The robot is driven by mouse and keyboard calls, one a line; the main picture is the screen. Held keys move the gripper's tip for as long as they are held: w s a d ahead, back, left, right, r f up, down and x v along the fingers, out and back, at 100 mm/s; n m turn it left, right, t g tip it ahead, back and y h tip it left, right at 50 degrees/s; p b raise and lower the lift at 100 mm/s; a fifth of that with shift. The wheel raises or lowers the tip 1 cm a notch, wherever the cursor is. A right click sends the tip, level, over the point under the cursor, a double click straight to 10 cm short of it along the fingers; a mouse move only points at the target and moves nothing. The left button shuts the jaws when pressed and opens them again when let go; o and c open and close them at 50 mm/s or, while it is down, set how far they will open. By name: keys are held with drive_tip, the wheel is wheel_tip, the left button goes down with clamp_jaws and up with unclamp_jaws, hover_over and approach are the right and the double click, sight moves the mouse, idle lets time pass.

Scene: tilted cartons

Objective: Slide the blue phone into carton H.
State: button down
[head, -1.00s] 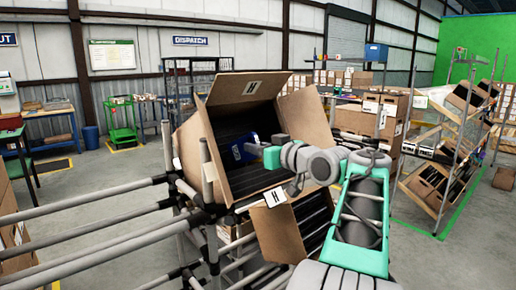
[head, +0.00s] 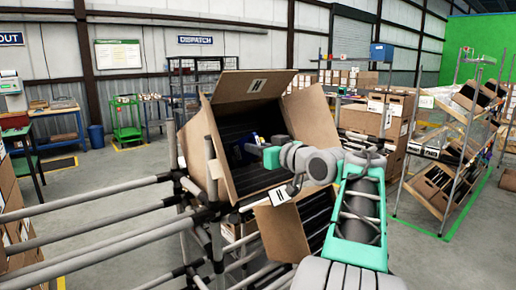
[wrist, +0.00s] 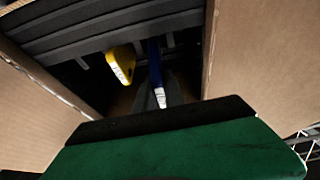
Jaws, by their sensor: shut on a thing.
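Carton H (head: 205,152) sits tilted on a pipe rack with its flaps open. An H label shows on its raised back flap, and another H label is at its front edge. My gripper (head: 268,157) reaches into its mouth from the right. It is shut on the blue phone (head: 248,150), which is inside the opening and partly hidden. In the wrist view the blue phone (wrist: 154,62) is seen nearly edge-on, beyond the green gripper body, with a grey finger beside it. Dark ribbed dividers (wrist: 75,42) line the carton. The phone's far end is hidden.
A yellow item (wrist: 122,62) stands in the carton just left of the phone. Cardboard walls rise on both sides of my gripper. Another open carton (head: 282,236) with dark dividers sits below. Grey rack pipes (head: 95,215) extend left. A shelf of tilted cartons (head: 440,185) stands right.

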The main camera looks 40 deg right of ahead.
sight(247, 153)
drive_tip(key=shift+w+a+f+b, duration=0.1)
drive_tip(key=shift+w+f+b, duration=0.1)
drive_tip(key=shift+w+f, duration=0.4)
drive_tip(key=shift+w+d+f+b, duration=0.15)
drive_tip(key=shift+w+f, duration=0.1)
drive_tip(key=shift+w, duration=0.5)
drive_tip(key=shift+w+a+f+b, duration=0.2)
drive_tip(key=shift+w+f, duration=0.25)
drive_tip(key=shift+w, duration=0.25)
drive_tip(key=shift+w+f, duration=0.2)
drive_tip(key=shift+w, duration=0.15)
idle(0.6)
drive_tip(key=c, duration=1.3)
unclamp_jaws()
drive_tip(key=shift+c, duration=0.2)
drive_tip(key=shift+s, duration=0.15)
drive_tip(key=s+r, duration=0.4)
drive_tip(key=s, duration=0.3)
drive_tip(key=shift+s, duration=0.35)
drive_tip(key=shift+r, duration=0.2)
